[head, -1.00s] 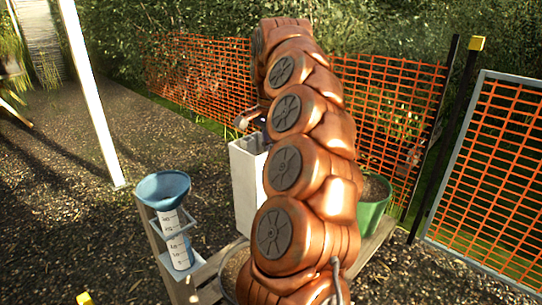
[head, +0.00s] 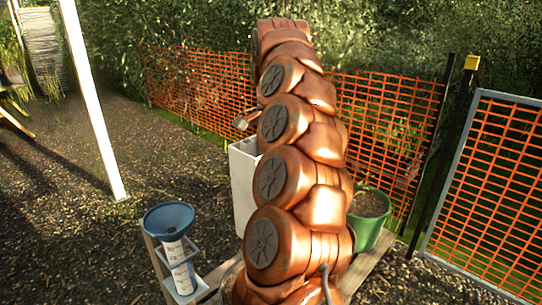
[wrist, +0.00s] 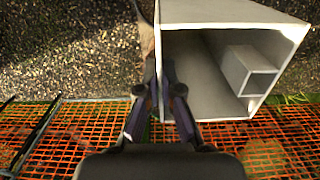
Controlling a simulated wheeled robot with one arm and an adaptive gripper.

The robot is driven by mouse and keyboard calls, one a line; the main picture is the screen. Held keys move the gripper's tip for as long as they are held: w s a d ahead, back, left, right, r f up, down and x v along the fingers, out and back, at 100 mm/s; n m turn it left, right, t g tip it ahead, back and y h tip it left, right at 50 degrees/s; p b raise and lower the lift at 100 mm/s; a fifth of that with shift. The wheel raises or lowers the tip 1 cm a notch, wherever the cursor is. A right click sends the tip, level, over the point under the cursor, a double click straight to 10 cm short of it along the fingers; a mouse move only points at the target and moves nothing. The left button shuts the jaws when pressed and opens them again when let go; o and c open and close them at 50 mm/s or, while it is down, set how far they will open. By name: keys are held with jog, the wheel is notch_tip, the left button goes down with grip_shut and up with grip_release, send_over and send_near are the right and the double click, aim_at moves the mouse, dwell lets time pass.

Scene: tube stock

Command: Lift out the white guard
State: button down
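The white guard (head: 243,180) is a tall square tube, upright, left of my arm in the head view. In the wrist view its open top (wrist: 212,108) faces me, and a smaller square sleeve (wrist: 248,72) sits inside against the right wall. My gripper (wrist: 160,85) straddles the guard's left wall, one finger outside and one inside, and looks closed on it. The head view shows part of my gripper (head: 244,120) at the guard's top, the rest hidden by my arm.
A gauge with a blue funnel (head: 168,216) stands in a holder at the left of the wooden bench (head: 372,266). A green pot of soil (head: 370,220) is right of my arm. An orange mesh fence (head: 205,90) runs behind. Gravel lies open at left.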

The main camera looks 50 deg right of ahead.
jog(key=shift+r+p, duration=4.6)
jog(key=shift+r, duration=0.35)
